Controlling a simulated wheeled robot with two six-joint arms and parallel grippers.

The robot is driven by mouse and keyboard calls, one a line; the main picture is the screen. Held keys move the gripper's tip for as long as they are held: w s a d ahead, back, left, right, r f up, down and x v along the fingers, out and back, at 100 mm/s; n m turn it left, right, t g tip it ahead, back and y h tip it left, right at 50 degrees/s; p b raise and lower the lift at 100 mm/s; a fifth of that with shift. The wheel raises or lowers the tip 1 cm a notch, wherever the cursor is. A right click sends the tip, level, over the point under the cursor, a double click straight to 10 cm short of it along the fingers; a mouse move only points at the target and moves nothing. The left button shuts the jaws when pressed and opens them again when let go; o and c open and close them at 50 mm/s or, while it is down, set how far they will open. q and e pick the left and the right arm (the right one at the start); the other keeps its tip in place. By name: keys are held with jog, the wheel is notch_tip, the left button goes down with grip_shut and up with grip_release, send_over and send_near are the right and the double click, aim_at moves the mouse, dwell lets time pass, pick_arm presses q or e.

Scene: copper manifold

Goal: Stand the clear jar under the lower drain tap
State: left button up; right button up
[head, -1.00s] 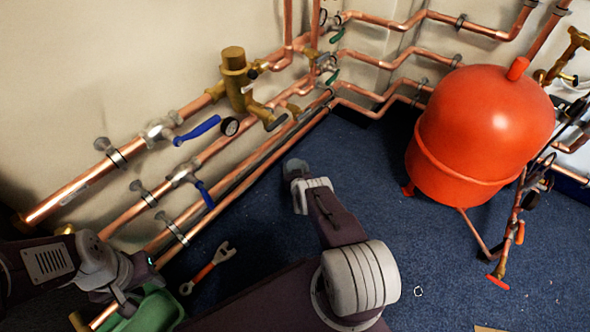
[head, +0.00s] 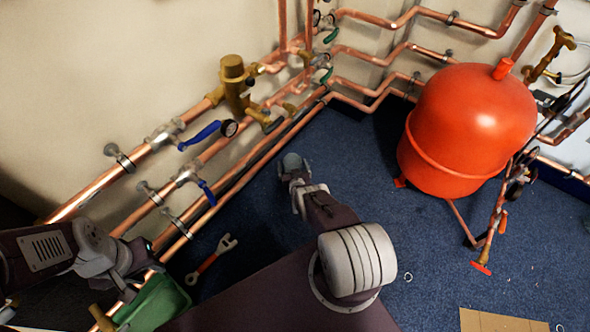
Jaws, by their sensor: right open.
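I cannot make out the clear jar in this view. A brass valve assembly with a red handle (head: 481,268) stands low beside the red tank; I cannot tell if it is the lower drain tap. My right gripper (head: 292,164) is at the end of the middle arm, above the blue carpet, apart from the pipes; it is open, with its fingers hard to make out. My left gripper (head: 125,289) is low at the left edge, near the green tub and the lower pipes. Its fingers are partly hidden and I cannot tell their state.
A red tank (head: 465,125) stands at the right on blue carpet. Copper pipes with blue-handled valves (head: 200,135) run along the left wall. A spanner (head: 212,257) lies on the floor near the green tub (head: 160,303). Cardboard (head: 500,321) lies at bottom right. The middle carpet is clear.

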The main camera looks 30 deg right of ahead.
jog(key=p+v, duration=0.7)
jog(key=v, duration=0.1)
jog(key=shift+s, duration=0.25)
